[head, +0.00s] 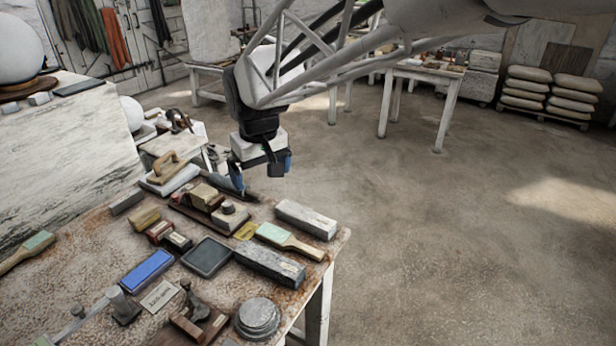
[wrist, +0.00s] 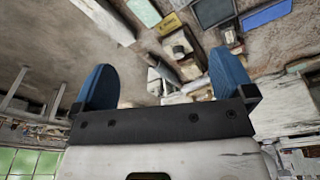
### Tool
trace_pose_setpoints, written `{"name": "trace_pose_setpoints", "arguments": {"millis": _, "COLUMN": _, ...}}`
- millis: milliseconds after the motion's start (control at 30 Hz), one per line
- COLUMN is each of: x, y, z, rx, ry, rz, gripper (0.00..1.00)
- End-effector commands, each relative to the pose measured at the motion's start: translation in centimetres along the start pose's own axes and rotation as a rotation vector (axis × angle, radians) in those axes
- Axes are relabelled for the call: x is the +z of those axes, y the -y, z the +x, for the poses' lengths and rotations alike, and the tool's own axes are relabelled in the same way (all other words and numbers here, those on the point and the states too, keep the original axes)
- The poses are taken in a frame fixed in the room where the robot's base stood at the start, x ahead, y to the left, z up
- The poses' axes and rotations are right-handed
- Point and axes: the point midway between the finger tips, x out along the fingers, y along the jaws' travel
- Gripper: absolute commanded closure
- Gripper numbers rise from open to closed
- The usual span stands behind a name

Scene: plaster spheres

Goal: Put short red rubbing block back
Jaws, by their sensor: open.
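A small dark-red block (head: 160,231) with a paler top lies on the worn bench, left of the dark wooden rack (head: 224,226). I take it for the short red rubbing block, but cannot be sure. The rack carries a pale-topped brown block (head: 204,195) and a small knobbed piece (head: 230,210). My gripper (head: 262,174) hangs above the bench's far edge, past the rack, with blue fingers apart. In the wrist view my gripper (wrist: 163,78) is open, with nothing held between its fingers; the rack's pieces show beyond them.
A wooden-handled float (head: 164,168) lies behind. The floor to the right is clear.

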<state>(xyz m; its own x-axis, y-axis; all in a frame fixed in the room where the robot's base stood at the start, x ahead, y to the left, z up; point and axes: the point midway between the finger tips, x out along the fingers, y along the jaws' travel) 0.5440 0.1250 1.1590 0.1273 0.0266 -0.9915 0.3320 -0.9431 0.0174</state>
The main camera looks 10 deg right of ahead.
Motion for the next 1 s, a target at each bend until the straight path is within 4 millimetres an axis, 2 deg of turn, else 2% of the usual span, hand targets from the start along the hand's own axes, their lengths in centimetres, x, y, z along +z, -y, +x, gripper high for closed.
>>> {"name": "trace_pose_setpoints", "arguments": {"millis": 33, "x": 1.8, "y": -0.8, "z": -0.6, "rx": 0.004, "ry": -0.009, "rz": 0.025, "gripper": 0.00}}
{"name": "trace_pose_setpoints", "arguments": {"millis": 300, "x": 10.8, "y": -3.3, "z": -2.1, "rx": 0.021, "ry": -0.042, "rz": 0.148, "gripper": 0.00}}
{"name": "trace_pose_setpoints", "arguments": {"millis": 600, "x": 20.5, "y": -4.5, "z": -2.1, "rx": 0.041, "ry": -0.078, "rz": 0.278, "gripper": 0.00}}
{"name": "trace_pose_setpoints", "arguments": {"millis": 800, "x": 24.6, "y": -4.6, "z": -1.5, "rx": 0.050, "ry": -0.093, "rz": 0.337, "gripper": 0.00}}
{"name": "trace_pose_setpoints", "arguments": {"millis": 1000, "x": 26.0, "y": -4.5, "z": -1.2, "rx": 0.053, "ry": -0.098, "rz": 0.356, "gripper": 0.00}}
